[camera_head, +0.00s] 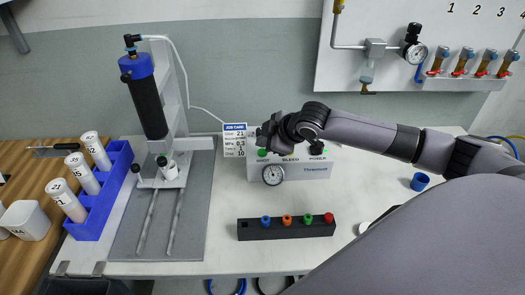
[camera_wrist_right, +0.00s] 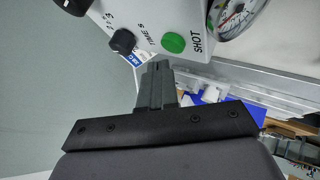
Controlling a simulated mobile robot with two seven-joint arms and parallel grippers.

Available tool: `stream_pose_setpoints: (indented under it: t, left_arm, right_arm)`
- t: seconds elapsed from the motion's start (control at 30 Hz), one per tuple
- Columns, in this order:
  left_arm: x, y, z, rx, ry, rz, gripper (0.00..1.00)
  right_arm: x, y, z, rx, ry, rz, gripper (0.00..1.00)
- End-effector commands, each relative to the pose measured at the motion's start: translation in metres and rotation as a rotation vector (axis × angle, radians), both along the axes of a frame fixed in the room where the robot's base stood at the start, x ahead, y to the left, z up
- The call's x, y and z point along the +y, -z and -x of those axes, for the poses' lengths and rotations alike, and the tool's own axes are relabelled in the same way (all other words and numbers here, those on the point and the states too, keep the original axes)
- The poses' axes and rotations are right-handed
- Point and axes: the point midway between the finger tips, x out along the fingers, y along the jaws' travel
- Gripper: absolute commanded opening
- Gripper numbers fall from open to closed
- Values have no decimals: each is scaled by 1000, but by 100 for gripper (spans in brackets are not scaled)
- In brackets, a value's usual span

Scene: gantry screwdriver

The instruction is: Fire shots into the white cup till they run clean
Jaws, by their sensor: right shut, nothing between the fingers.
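The dispenser box (camera_head: 312,170) stands on the bench, with a round gauge (camera_head: 274,174) on its front. My right gripper (camera_head: 262,141) is shut and empty over the box's left end. In the wrist view its fingertips (camera_wrist_right: 160,66) are close to the green SHOT button (camera_wrist_right: 173,42); I cannot tell whether they touch it. A black syringe barrel with a blue top (camera_head: 148,100) hangs tilted on a stand. A small white cup (camera_head: 170,171) is at its lower end. A larger white cup (camera_head: 26,220) stands on the wood at the left. My left gripper is out of view.
A job card (camera_head: 235,140) stands beside the box. A black rack (camera_head: 285,228) with coloured tips lies in front of it. A blue rack (camera_head: 97,205) holds white cartridges at the left. A blue cap (camera_head: 420,181) lies on the right. My right arm crosses above the bench's right side.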

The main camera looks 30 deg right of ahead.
Motion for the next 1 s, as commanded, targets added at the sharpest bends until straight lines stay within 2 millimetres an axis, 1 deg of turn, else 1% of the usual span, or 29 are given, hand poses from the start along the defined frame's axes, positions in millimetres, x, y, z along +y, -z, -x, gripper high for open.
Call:
stream_pose_setpoints:
  t: [0.67, 1.0]
  left_arm:
    - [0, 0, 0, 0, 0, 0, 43]
    - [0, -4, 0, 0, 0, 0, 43]
  right_arm:
    - [0, 0, 0, 0, 0, 0, 0]
    - [0, 8, 0, 0, 0, 0, 0]
